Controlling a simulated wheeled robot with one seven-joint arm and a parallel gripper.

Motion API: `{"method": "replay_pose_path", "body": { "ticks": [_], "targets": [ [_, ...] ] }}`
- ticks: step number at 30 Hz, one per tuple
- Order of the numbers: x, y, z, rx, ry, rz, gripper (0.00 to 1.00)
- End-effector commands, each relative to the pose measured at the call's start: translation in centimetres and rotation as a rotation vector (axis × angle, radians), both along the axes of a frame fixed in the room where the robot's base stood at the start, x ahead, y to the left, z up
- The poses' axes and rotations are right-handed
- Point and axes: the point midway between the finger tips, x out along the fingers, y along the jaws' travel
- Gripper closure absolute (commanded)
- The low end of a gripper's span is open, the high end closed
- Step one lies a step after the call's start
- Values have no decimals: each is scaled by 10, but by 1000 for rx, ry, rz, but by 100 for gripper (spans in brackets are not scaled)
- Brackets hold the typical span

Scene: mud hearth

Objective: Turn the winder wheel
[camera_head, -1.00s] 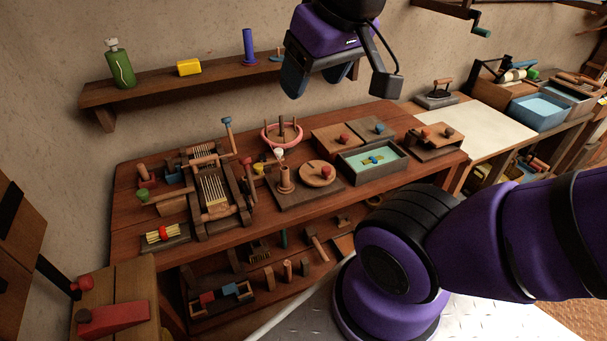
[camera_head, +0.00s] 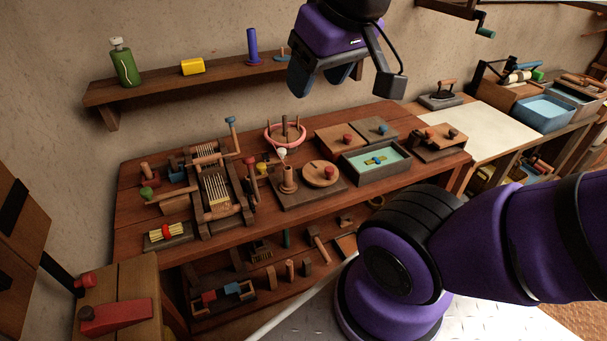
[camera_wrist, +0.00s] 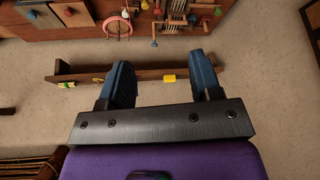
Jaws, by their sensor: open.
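The winder wheel appears to be the round wooden disc (camera_head: 321,174) with a red knob (camera_head: 329,172), lying flat on a dark board on the workbench. A wooden spindle post (camera_head: 288,180) stands on the same board to its left. My gripper (camera_head: 328,80) is open and empty, high above and behind the bench, in front of the wall shelf. In the wrist view my gripper (camera_wrist: 163,75) shows its two blue fingers spread apart with nothing between them. I cannot make out the wheel in the wrist view.
A pink ring with pegs (camera_head: 284,134), a small loom (camera_head: 215,190) and a tray of blue-green liquid (camera_head: 375,163) crowd the bench around the wheel. The shelf (camera_head: 200,85) holds a green bottle (camera_head: 124,66), a yellow block (camera_head: 192,66) and a blue cylinder (camera_head: 252,46).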

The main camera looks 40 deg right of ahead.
Motion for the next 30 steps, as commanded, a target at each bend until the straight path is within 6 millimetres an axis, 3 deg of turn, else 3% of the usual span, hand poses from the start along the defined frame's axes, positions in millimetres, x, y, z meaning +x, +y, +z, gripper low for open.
{"method": "replay_pose_path", "body": {
  "ticks": [5, 14, 23, 30],
  "targets": [
    [17, -4, -6, 88, 42, -92, 41],
    [78, -25, -40, 382, 200, -513, 41],
    [135, -59, -92, 586, 342, -1017, 41],
    [169, -95, -145, 673, 412, -1456, 41]
  ]
}}
